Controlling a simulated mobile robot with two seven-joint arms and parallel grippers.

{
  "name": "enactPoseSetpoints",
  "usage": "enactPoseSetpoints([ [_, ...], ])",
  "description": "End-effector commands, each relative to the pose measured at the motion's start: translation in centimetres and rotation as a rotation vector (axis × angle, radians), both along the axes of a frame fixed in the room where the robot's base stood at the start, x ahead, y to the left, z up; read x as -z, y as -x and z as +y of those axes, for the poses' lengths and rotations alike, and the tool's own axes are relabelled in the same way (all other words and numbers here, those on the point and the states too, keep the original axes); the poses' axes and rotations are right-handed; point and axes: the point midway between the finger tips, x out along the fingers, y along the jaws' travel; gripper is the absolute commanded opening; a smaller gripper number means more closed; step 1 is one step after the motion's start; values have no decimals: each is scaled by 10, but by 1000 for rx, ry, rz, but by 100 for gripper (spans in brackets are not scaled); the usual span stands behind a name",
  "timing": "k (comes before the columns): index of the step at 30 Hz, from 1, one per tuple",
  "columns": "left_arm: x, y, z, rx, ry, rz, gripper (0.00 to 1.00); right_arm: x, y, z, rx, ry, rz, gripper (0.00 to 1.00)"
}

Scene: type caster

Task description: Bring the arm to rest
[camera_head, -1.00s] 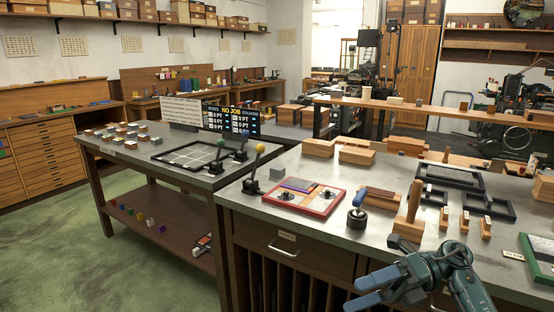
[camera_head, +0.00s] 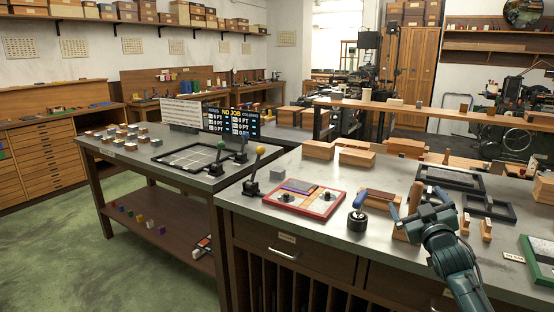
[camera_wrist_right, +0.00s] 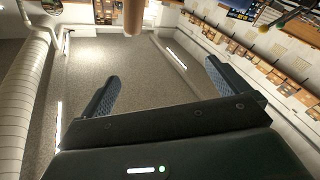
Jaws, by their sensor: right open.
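My right gripper (camera_head: 405,203) is in the lower right of the head view, raised above the front edge of the metal-topped bench (camera_head: 330,232). Its two blue fingers point up and away from me and stand apart with nothing between them. In the right wrist view the same open gripper (camera_wrist_right: 160,88) shows its fingers well apart, with the room beyond upside down. My left gripper is in neither view.
A red-framed tray (camera_head: 303,200) and a yellow-knobbed lever (camera_head: 257,168) stand further left.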

Motion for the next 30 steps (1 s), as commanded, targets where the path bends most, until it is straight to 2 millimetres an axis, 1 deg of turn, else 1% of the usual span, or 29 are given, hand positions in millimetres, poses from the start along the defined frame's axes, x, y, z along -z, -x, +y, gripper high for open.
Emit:
enactPoseSetpoints([
  [1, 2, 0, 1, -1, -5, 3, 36, 13, -1, -4, 16, -51, 67, 100],
  [4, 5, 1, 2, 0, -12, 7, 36, 43, 1, -6, 37, -147, 197, 100],
  [6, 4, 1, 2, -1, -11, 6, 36, 73, 17, 11, 11, -136, 226, 100],
  [8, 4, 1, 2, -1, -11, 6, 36, 94, 30, 23, -8, -138, 253, 100],
  [9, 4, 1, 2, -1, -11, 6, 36, 108, 39, 31, -21, -139, 271, 100],
  [11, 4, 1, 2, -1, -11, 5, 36, 130, 55, 43, -40, -143, 301, 100],
  [12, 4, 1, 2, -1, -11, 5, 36, 146, 68, 52, -53, -147, 324, 100],
  [14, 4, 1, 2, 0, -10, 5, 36, 170, 89, 68, -75, -156, 360, 100],
  [15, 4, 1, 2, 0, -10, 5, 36, 187, 106, 79, -92, -163, 387, 100],
  [17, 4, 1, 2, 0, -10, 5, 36, 212, 135, 96, -117, -179, 431, 100],
  [18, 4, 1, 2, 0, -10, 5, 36, 228, 157, 108, -134, -193, 462, 100],
  [20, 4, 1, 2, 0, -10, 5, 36, 250, 193, 126, -159, -217, 511, 100],
  [21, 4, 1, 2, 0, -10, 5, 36, 263, 218, 139, -176, -236, 544, 100],
  [22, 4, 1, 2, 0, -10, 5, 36, 271, 238, 147, -187, -252, 568, 100],
  [23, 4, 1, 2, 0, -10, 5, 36, 278, 256, 155, -195, -267, 592, 100],
  [24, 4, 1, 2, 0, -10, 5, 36, 285, 280, 165, -207, -288, 620, 100],
  [27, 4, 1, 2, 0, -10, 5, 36, 296, 331, 185, -225, -337, 682, 100],
  [30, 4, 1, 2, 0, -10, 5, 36, 299, 367, 197, -233, -377, 724, 100],
])
